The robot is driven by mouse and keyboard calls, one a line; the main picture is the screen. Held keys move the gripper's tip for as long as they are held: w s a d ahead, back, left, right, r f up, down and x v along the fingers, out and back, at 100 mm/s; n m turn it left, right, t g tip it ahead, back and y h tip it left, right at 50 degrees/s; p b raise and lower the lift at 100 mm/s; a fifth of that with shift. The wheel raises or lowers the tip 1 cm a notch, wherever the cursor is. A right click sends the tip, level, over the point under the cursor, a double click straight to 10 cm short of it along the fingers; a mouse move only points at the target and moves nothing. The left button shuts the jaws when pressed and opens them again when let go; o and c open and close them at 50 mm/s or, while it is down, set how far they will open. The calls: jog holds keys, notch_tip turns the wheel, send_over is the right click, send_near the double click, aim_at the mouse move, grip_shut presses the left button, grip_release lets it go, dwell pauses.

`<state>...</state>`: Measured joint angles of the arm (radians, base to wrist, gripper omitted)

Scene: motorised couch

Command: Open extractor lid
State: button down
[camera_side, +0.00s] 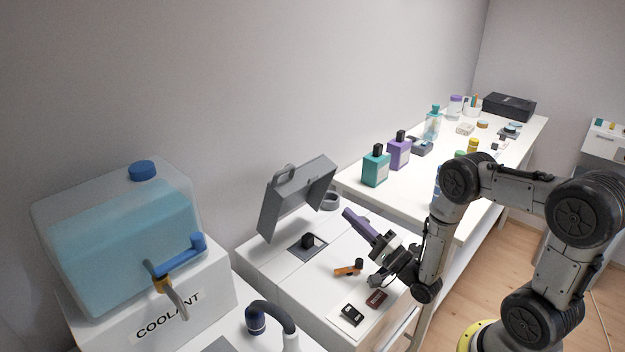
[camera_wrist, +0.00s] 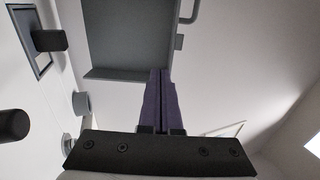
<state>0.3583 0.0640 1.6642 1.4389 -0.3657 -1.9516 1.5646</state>
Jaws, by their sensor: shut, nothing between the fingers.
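The grey extractor lid (camera_side: 300,199) stands raised and tilted over the white extractor unit (camera_side: 278,277), with its handle (camera_side: 284,172) on the upper edge. Below it, a dark recess (camera_side: 319,244) with a black block (camera_side: 308,240) is uncovered. My gripper (camera_side: 347,213) has its purple fingers shut together and empty, to the right of the lid and pointing up towards it. In the wrist view the lid (camera_wrist: 128,38) fills the top middle, its handle (camera_wrist: 190,12) at its right edge. The fingertips (camera_wrist: 161,72) overlap the lid's lower edge there; I cannot tell whether they touch it.
An orange-and-black lever (camera_side: 348,268) and two small dark switches (camera_side: 352,314) are on the unit's top near my gripper. A coolant tank (camera_side: 120,245) with a blue tap stands at left. A white table (camera_side: 480,200) with several bottles is behind at right.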

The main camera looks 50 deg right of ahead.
aim_at(310, 176)
jog(key=x, duration=1.4)
jog(key=shift+d+r, duration=0.1)
jog(key=shift+r, duration=0.1)
jog(key=shift+w+r, duration=0.3)
jog(key=shift+w, duration=0.05)
jog(key=shift+w+r+g, duration=0.25)
jog(key=shift+w+g, duration=0.15)
jog(key=shift+w, duration=0.35)
jog(key=shift+w+r+g, duration=0.3)
jog(key=shift+w+g, duration=0.1)
jog(key=shift+w, duration=0.4)
jog(key=shift+w+r+g, duration=0.25)
jog(key=shift+w+g, duration=0.15)
jog(key=shift+w, duration=0.35)
jog(key=shift+s, duration=0.1)
